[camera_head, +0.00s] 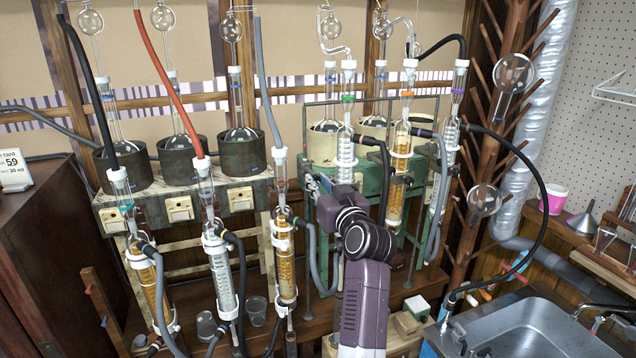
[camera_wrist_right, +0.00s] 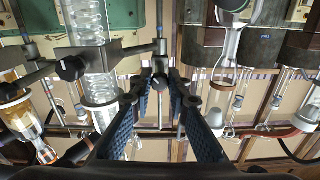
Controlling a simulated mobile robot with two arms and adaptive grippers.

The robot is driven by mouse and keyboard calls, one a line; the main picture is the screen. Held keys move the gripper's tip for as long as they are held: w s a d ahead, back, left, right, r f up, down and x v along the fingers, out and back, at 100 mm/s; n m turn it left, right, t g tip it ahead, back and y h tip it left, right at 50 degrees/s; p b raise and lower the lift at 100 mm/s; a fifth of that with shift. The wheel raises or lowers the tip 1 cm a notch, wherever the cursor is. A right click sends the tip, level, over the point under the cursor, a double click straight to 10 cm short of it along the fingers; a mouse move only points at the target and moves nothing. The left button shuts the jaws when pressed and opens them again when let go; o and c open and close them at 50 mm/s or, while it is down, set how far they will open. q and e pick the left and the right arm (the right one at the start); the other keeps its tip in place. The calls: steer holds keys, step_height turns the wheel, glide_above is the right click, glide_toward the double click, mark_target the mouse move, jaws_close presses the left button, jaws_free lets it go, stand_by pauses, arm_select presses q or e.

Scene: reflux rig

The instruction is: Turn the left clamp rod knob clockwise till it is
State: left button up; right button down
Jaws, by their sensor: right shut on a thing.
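My right gripper (camera_head: 318,186) reaches up to the green rig frame (camera_head: 310,240), left of its glass condensers. In the right wrist view its two blue padded fingers (camera_wrist_right: 160,90) close from both sides on a small dark clamp rod knob (camera_wrist_right: 160,78). The fingers hide most of this knob, so its turn angle cannot be told. A thin metal rod (camera_wrist_right: 160,25) runs up the picture from it. Another dark round knob (camera_wrist_right: 70,68) sits on a clamp beside a coiled glass condenser (camera_wrist_right: 88,25), apart from the fingers. My left gripper is not in view.
A condenser with amber liquid (camera_head: 282,255) stands close to the left of my right arm, and another amber one (camera_head: 398,180) to its right. Grey hoses (camera_head: 312,258) hang near the wrist. A metal sink (camera_head: 530,325) is at the lower right.

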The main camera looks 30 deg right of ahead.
steer(key=m+p, duration=0.2)
steer(key=m, duration=0.2)
steer(key=shift+r, duration=0.15)
steer(key=shift+m+p, duration=1.5)
steer(key=shift+m, duration=0.8)
steer(key=c, duration=1.8)
jaws_free()
steer(key=v, duration=0.7)
steer(key=shift+s+a, duration=0.1)
steer(key=shift+s, duration=0.15)
